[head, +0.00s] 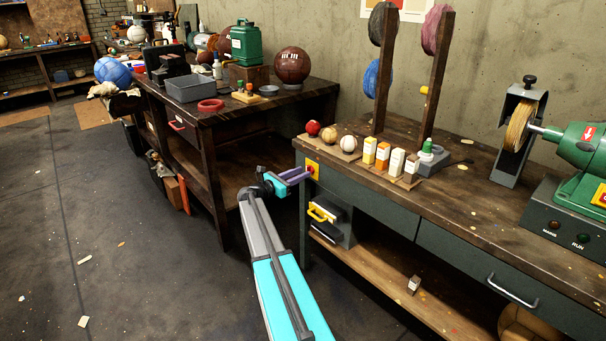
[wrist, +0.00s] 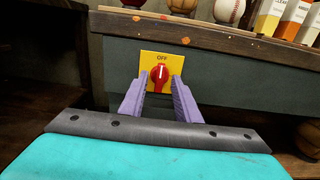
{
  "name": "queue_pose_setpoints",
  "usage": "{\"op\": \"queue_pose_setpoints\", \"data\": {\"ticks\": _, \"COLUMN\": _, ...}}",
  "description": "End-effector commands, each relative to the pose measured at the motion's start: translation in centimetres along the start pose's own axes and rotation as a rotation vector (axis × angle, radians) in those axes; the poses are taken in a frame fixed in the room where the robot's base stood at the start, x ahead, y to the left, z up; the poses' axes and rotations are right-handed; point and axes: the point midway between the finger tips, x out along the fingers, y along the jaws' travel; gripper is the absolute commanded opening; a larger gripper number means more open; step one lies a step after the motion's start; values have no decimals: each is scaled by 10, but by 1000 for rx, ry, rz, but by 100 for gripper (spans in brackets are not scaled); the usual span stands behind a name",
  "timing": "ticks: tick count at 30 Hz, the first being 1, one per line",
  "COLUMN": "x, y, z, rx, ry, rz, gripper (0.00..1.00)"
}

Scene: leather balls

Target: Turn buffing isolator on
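The buffing isolator (wrist: 160,58) is a yellow plate with a red rotary knob on the dark green front of the bench, marked OFF above the knob. The knob's white mark stands upright, toward OFF. It also shows in the head view (head: 312,168) at the bench's left end. My gripper (wrist: 160,84) has its two purple fingers apart, one on each side of the red knob. I cannot tell whether the fingertips touch the knob. In the head view my gripper (head: 298,176) reaches the isolator from the left.
The buffing machine (head: 580,165) stands on the bench at the right, with a panel marked MAINS and RUN. Balls and wax boxes (head: 383,155) line the bench top above the isolator. A yellow-handled item (head: 322,213) sits below. Another workbench (head: 225,120) stands behind; floor at left is mostly open.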

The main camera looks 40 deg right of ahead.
Motion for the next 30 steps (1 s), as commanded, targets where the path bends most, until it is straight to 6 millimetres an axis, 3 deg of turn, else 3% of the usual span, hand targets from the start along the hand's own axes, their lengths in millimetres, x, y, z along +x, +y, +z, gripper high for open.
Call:
{"op": "queue_pose_setpoints", "data": {"ticks": 6, "x": 15, "y": 0, "z": 0, "rx": 0, "ry": -1, "rz": -1, "gripper": 30}}
{"op": "queue_pose_setpoints", "data": {"ticks": 16, "x": 17, "y": 0, "z": 0, "rx": 0, "ry": 0, "rz": -1, "gripper": 30}}
{"op": "queue_pose_setpoints", "data": {"ticks": 21, "x": 17, "y": -1, "z": 0, "rx": 0, "ry": 0, "rz": -1, "gripper": 1}}
{"op": "queue_pose_setpoints", "data": {"ticks": 30, "x": 18, "y": 0, "z": 0, "rx": 9, "ry": 0, "rz": 0, "gripper": 0}}
